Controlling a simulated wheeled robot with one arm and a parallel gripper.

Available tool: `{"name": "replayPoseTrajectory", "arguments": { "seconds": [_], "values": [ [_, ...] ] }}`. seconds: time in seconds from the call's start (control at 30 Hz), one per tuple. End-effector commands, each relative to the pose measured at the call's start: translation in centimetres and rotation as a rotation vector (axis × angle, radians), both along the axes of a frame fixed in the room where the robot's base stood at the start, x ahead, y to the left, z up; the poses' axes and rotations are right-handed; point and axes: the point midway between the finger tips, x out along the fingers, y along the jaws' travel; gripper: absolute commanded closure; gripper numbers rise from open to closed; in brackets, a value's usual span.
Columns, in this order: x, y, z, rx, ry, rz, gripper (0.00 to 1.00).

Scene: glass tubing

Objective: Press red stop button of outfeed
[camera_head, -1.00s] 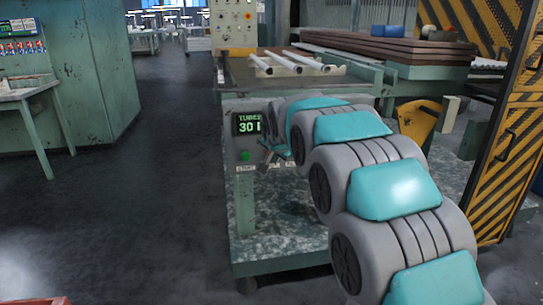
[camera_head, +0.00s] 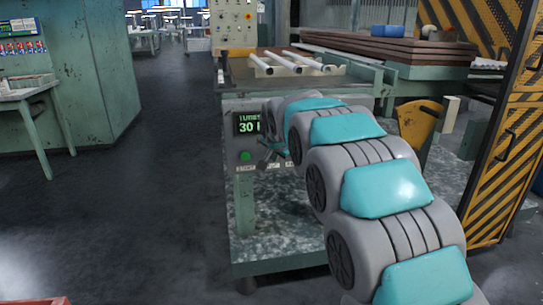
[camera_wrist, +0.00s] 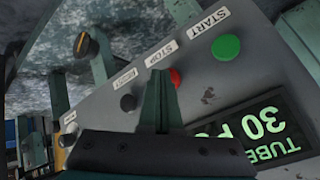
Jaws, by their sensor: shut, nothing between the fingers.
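The outfeed control panel (camera_wrist: 205,90) fills much of the wrist view, turned at an angle. Its red stop button (camera_wrist: 176,77) shows beside the STOP label (camera_wrist: 162,54), partly hidden behind my fingers. My gripper (camera_wrist: 160,75) is shut and empty, its fingertips overlapping the left side of the red button in the picture. I cannot tell whether they touch it. In the head view my gripper (camera_head: 267,153) is at the panel front, right of the green button, and the red button is hidden by my arm.
The green start button (camera_wrist: 226,47) and a black reset button (camera_wrist: 128,103) flank the red one. A display reading 30 (camera_wrist: 262,124) is nearby. Glass tubes (camera_head: 290,62) lie on the table above. A yellow-black striped frame (camera_head: 505,130) stands at right.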

Motion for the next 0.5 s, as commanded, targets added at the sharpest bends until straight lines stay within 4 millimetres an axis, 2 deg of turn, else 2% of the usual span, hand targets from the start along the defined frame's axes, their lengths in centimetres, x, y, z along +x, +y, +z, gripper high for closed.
{"name": "replayPoseTrajectory", "arguments": {
  "seconds": [0.5],
  "values": [
    [0.56,0.14,0.02,0.0,-0.001,0.0,1.0]
  ]
}}
